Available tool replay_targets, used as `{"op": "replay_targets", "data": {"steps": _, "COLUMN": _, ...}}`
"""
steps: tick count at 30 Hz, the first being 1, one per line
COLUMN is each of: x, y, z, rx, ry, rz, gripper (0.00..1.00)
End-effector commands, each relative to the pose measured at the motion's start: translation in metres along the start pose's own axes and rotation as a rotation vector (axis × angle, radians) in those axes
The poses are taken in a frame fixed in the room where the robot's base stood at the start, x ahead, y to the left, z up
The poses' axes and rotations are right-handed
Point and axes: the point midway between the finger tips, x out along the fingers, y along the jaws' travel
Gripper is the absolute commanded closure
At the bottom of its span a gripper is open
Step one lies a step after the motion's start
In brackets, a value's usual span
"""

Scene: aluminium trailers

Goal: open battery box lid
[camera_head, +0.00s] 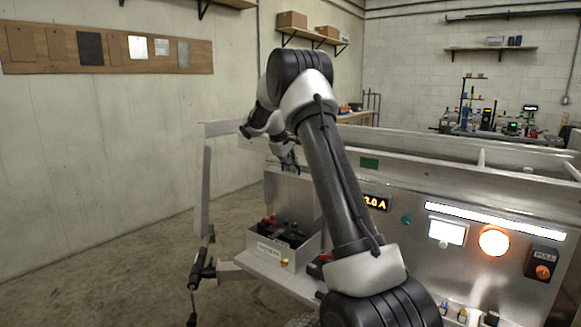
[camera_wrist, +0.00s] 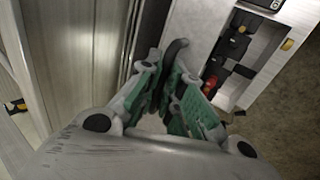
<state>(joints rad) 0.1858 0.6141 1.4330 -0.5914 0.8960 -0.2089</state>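The battery box (camera_head: 270,254) is a light metal box with a label on its front, standing on a ledge of the trailer. Its top is open, and dark battery parts (camera_head: 285,231) with red pieces show inside; they also show in the wrist view (camera_wrist: 228,52). A pale panel (camera_head: 292,197), seemingly the lid, stands upright behind the box. My gripper (camera_head: 288,160) is at this panel's top edge. In the wrist view, its green-padded fingers (camera_wrist: 167,80) lean close together beside a dark curved piece. Whether they grip anything is unclear.
The trailer's control panel (camera_head: 455,250), with a display, lamp and knob, is at the right. A pale post (camera_head: 206,185) and a dark jack-like part (camera_head: 203,272) stand at the left. Bare floor (camera_head: 150,265) lies left of the trailer.

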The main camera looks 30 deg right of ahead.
Motion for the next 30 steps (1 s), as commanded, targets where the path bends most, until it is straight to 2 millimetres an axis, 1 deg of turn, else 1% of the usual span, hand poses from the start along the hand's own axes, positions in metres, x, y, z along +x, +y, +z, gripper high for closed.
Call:
{"op": "replay_targets", "data": {"steps": 10, "x": 0.0, "y": 0.0, "z": 0.0, "rx": 0.0, "ry": -0.001, "rz": 0.0, "gripper": 0.82}}
{"op": "replay_targets", "data": {"steps": 14, "x": -0.008, "y": 0.0, "z": -0.001, "rx": 0.001, "ry": 0.002, "rz": 0.0, "gripper": 0.82}}
{"op": "replay_targets", "data": {"steps": 17, "x": -0.025, "y": 0.0, "z": -0.001, "rx": 0.001, "ry": 0.002, "rz": 0.001, "gripper": 0.82}}
{"op": "replay_targets", "data": {"steps": 24, "x": -0.079, "y": 0.0, "z": 0.0, "rx": 0.001, "ry": 0.002, "rz": 0.001, "gripper": 0.82}}
{"op": "replay_targets", "data": {"steps": 27, "x": -0.097, "y": 0.0, "z": 0.0, "rx": 0.001, "ry": 0.002, "rz": 0.0, "gripper": 0.82}}
{"op": "replay_targets", "data": {"steps": 30, "x": -0.11, "y": 0.0, "z": 0.0, "rx": 0.001, "ry": 0.001, "rz": 0.001, "gripper": 0.82}}
